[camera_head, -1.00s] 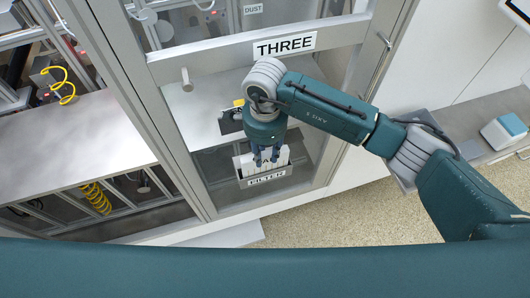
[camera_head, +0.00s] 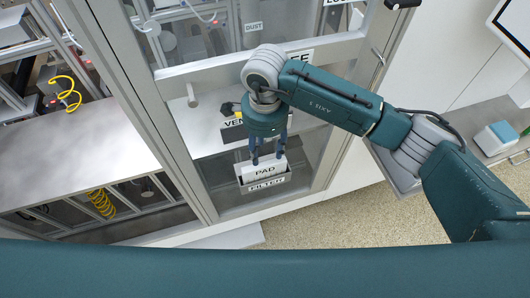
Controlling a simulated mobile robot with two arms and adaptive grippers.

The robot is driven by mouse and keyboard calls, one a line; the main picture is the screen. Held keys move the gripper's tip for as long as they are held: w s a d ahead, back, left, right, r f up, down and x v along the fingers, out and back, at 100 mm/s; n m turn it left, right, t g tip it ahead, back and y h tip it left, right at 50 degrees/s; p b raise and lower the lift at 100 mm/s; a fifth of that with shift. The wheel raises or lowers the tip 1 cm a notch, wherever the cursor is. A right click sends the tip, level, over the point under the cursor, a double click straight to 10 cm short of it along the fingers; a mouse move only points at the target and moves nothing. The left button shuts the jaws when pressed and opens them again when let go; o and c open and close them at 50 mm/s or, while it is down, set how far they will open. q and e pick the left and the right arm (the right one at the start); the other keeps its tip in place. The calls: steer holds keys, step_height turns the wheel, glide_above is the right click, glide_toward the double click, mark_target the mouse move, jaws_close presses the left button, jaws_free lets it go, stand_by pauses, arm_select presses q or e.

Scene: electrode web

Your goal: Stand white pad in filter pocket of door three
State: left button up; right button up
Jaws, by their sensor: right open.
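The white pad (camera_head: 264,171), labelled PAD, stands upright in the filter pocket (camera_head: 267,188), the grey holder labelled FILTER low on door three (camera_head: 205,80). Its top part shows above the pocket's front rim. My right gripper (camera_head: 268,157) is open, pointing down just above the pad's top edge. From this view I cannot tell whether the fingertips touch the pad. My arm covers most of the THREE sign. My left gripper is not in view.
A pocket labelled VEN (camera_head: 232,130), partly hidden by my gripper, sits higher on the door. A grey door handle (camera_head: 192,96) sticks out at left. A white and blue box (camera_head: 497,138) stands on the right bench. Speckled floor (camera_head: 360,215) is clear below.

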step_height(320, 180, up, 6)
steer(key=p, duration=0.1)
stand_by(0.7)
